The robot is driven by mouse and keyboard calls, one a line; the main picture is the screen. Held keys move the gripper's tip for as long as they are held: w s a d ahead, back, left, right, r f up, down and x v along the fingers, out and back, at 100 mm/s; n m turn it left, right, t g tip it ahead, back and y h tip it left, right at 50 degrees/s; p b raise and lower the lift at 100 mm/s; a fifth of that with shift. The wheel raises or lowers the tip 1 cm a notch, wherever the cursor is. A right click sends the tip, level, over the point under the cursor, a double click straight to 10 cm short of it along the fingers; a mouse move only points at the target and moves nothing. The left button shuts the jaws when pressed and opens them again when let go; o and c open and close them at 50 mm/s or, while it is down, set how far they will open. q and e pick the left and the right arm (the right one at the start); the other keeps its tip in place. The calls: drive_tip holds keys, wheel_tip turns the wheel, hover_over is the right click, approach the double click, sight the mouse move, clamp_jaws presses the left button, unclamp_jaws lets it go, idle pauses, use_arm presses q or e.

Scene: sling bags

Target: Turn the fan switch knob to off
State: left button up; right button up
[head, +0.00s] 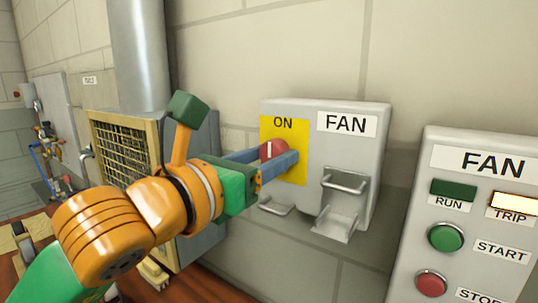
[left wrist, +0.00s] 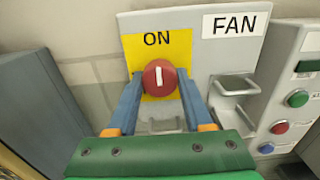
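The fan switch knob (head: 272,150) is round and red, on a yellow plate (head: 297,169) marked ON on the grey FAN switch box (head: 350,160). In the left wrist view the knob (left wrist: 160,77) shows its white mark upright, below the word ON. My left gripper (head: 280,156) reaches the box from the left, its two blue fingers on either side of the knob. In the left wrist view the left gripper (left wrist: 161,80) looks open around the knob, with narrow gaps; I cannot tell whether a finger touches it. My right gripper is not in view.
A second FAN panel (head: 410,240) with RUN and TRIP lamps, a green START button (head: 445,237) and a red button (head: 431,283) stands at the right. Metal handle-like brackets (head: 345,181) stick out below the knob's right. A caged vent unit (head: 120,150) stands behind my left arm.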

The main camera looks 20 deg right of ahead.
use_arm(q)
clamp_jaws()
drive_tip(key=shift+f+b, duration=0.1)
drive_tip(key=shift+b, duration=0.25)
drive_tip(key=n+b, duration=0.3)
drive_tip(key=b, duration=0.1)
drive_tip(key=shift+f+n, duration=0.15)
drive_tip(key=shift+n, duration=0.25)
drive_tip(key=n+b, duration=0.2)
drive_tip(key=shift+n, duration=0.4)
drive_tip(key=n+b, duration=0.3)
drive_tip(key=n, duration=0.2)
drive_tip(key=shift+b, duration=0.4)
drive_tip(key=n, duration=0.1)
drive_tip(key=n+b, duration=0.1)
drive_tip(key=n, duration=0.2)
drive_tip(key=shift+s+r+b, duration=0.1)
drive_tip(key=shift+r+b, duration=0.15)
drive_tip(key=shift+b, duration=0.15)
drive_tip(key=shift+r+n+b, duration=0.1)
drive_tip(key=shift+n+b, duration=0.2)
drive_tip(key=shift+n, duration=1)
